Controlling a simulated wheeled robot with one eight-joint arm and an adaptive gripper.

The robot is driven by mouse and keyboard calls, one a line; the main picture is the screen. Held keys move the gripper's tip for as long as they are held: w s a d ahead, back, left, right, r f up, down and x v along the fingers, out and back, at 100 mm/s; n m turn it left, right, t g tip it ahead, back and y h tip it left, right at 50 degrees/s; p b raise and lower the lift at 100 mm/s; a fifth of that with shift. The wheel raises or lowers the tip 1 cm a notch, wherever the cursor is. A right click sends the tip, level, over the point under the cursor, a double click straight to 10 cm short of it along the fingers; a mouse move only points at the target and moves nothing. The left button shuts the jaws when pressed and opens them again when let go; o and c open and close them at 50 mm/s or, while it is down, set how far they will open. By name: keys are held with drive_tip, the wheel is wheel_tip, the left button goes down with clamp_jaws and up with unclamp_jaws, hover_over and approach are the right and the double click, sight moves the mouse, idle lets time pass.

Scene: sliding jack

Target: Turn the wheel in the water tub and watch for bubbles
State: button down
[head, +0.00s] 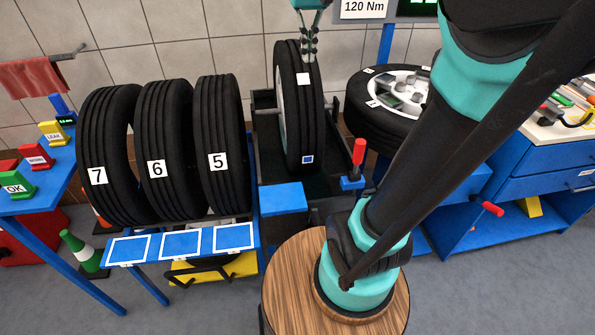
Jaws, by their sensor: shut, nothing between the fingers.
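A black wheel (302,120) stands upright in the dark water tub (331,178). Its tread faces me, with a white patch near the top and a small blue square with a white edge lower down. A sliver of pale rim shows on its left side. My gripper (309,58) comes down from the top edge of the head view, teal with dark fingers. It is shut and empty, at the top of the wheel's tread; I cannot tell whether it touches. The water looks dark, and I can make out no bubbles. The wheel's lower end is partly hidden in the tub.
Tyres numbered 7 (107,145), 6 (165,140) and 5 (222,140) stand on a blue rack at left. Another wheel (385,112) lies flat at right, partly behind my arm. A red-handled lever (357,158) stands beside the tub. Coloured tags, one reading OK (17,186), sit far left.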

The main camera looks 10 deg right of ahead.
sight(305, 97)
drive_tip(key=w, duration=1.9)
drive_tip(key=shift+f, duration=0.15)
drive_tip(key=shift+f, duration=1.35)
drive_tip(key=s+f, duration=0.1)
drive_tip(key=s, duration=0.2)
drive_tip(key=s+f, duration=0.1)
drive_tip(key=s, duration=0.2)
drive_tip(key=s+f, duration=0.1)
drive_tip(key=s, duration=0.2)
drive_tip(key=shift+s, duration=0.35)
drive_tip(key=s+f, duration=0.2)
drive_tip(key=s, duration=0.1)
drive_tip(key=s+f, duration=0.3)
drive_tip(key=shift+s+f, duration=0.15)
drive_tip(key=shift+s, duration=0.15)
drive_tip(key=shift+s+f, duration=0.35)
drive_tip(key=shift+f, duration=0.05)
